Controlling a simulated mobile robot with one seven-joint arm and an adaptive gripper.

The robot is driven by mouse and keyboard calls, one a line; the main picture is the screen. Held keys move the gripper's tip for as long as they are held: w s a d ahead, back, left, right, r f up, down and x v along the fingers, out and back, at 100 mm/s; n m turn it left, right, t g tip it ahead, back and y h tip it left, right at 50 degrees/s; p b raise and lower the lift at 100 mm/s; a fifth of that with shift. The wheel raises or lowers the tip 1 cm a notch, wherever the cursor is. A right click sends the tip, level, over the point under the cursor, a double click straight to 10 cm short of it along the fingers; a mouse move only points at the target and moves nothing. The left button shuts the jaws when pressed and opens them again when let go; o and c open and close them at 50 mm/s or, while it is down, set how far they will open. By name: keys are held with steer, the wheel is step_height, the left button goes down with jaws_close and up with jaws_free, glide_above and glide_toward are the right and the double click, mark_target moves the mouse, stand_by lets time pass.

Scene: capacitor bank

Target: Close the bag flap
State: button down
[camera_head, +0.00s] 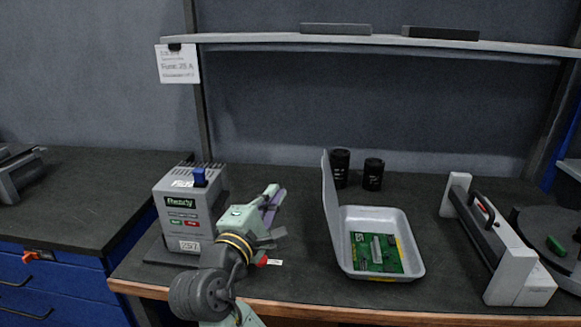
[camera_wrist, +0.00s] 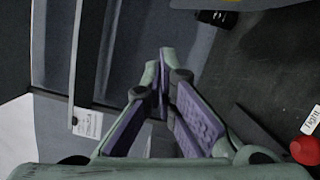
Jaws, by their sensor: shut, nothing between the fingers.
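A light grey open tray-like container (camera_head: 414,262) stands on the dark worktop at right of centre. A green circuit board (camera_head: 376,253) lies inside it. A thin light grey flap (camera_head: 331,208) stands nearly upright along the container's left edge, so the container is open on top. I see no other bag. My gripper (camera_head: 276,192) is to the left of the flap, apart from it, with its purple-padded fingers shut and empty. The fingers also show in the wrist view (camera_wrist: 163,62), pointing away from the camera, with nothing between them.
A grey device reading "Ready" (camera_head: 178,235) stands just left of my arm. Two black cylinders (camera_head: 341,168) (camera_head: 373,174) stand behind the container. A white-ended fixture with a black handle (camera_head: 483,211) is to its right. A red knob (camera_head: 262,261) is below my gripper. A shelf runs above.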

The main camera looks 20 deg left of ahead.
steer(key=w+d+r+p, duration=0.1)
steer(key=w+d+p, duration=0.2)
steer(key=w, duration=0.8)
steer(key=shift+d+r, duration=0.25)
steer(key=shift+r, duration=0.05)
steer(key=shift+d, duration=0.1)
